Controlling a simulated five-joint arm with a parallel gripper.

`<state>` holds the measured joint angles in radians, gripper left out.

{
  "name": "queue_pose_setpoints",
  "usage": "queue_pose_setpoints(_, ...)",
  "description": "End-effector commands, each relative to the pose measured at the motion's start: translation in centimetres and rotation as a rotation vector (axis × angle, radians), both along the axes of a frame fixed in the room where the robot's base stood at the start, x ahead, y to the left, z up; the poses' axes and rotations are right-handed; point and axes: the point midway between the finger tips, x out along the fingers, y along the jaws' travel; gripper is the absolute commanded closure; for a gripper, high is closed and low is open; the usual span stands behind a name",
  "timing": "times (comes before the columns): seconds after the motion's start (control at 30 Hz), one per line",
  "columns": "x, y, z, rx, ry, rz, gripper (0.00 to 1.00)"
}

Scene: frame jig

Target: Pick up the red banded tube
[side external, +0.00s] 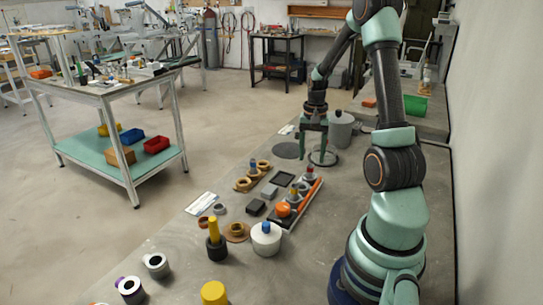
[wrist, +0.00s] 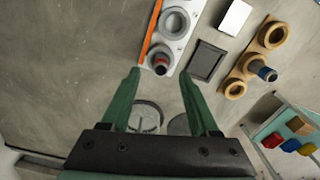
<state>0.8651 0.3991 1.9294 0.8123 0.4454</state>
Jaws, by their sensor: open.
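The red banded tube (wrist: 160,65) is a dark, short tube with a red band, standing in the end of a light grey rack (wrist: 168,42) with an orange strip along one side. In the side view its red top (side external: 310,170) shows at the far end of the rack (side external: 303,199). My gripper (side external: 313,156) points down above the bench, beyond that end of the rack. It is open and empty. In the wrist view the tube appears between the fingertips of my gripper (wrist: 160,72); the height gap is hard to judge.
A wooden holder (wrist: 250,63) with a blue banded tube (wrist: 266,73) stands beside a dark square tray (wrist: 208,60). A grey cylinder (side external: 341,130) stands behind my gripper. A white jar (side external: 266,240) and a yellow-topped dark holder (side external: 216,246) stand nearer. Bare bench lies left in the wrist view.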

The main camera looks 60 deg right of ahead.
Motion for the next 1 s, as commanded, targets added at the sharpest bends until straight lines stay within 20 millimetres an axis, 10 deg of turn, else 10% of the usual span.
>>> queue_pose_setpoints(0.67,0.2,-0.1,-5.1,0.000,0.000,0.001,0.39)
queue_pose_setpoints(0.83,0.1,-0.1,-5.1,0.001,0.000,0.001,1.00)
queue_pose_setpoints(1.0,0.2,-0.1,-5.1,0.000,0.000,0.001,1.00)
